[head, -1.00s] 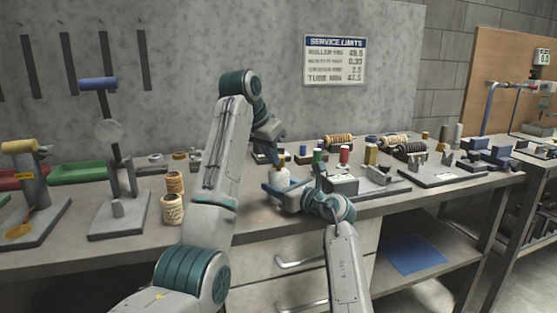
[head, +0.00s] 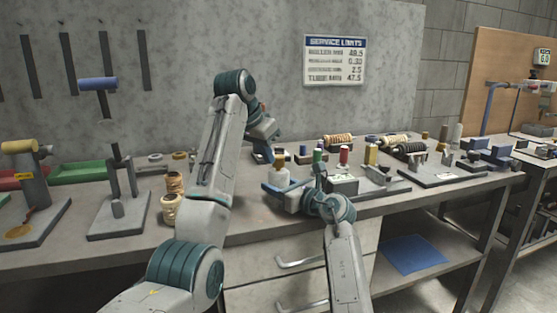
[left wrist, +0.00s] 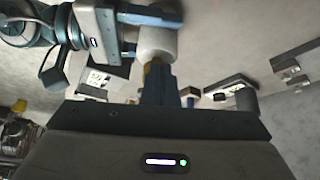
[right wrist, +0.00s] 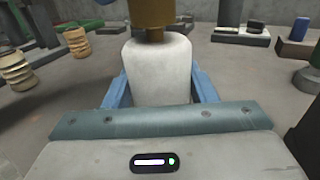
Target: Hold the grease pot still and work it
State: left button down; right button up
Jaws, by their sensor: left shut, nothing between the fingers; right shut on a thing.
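The grease pot (head: 280,176) is a white, rounded pot with a brown-gold top, upright just above the front of the bench. It fills the middle of the right wrist view (right wrist: 158,70), with its brown top (right wrist: 152,12) cut by the upper edge. My right gripper (head: 277,189) is shut on the pot's body, a blue finger on each side. My left gripper (head: 266,154) is shut and empty, beside and above the pot's top. In the left wrist view its blue fingers (left wrist: 160,88) overlap the brown top and white pot (left wrist: 157,42). I cannot tell whether they touch.
The bench (head: 260,222) holds two tan ribbed rolls (head: 172,208) left of my left arm. A grey stand (head: 118,195) is farther left. A grey block (head: 342,185) and several coloured cylinders stand close to the right of the pot. A blue sheet (head: 413,254) lies on the lower shelf.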

pick_arm(q)
jog(key=shift+w+a, duration=0.2)
jog(key=shift+w, duration=0.15)
jog(key=shift+a, duration=0.1)
dwell(0.4)
notch_tip(320, 180, up, 6)
jog(key=shift+s+a, duration=0.2)
jog(key=shift+a, duration=0.05)
dwell(0.4)
notch_tip(320, 180, down, 6)
jog(key=s+d, duration=0.1)
jog(key=d, duration=0.1)
jog(key=shift+s, duration=0.3)
dwell(0.5)
jog(key=shift+w+d, duration=0.15)
jog(key=shift+w, duration=0.1)
dwell(0.5)
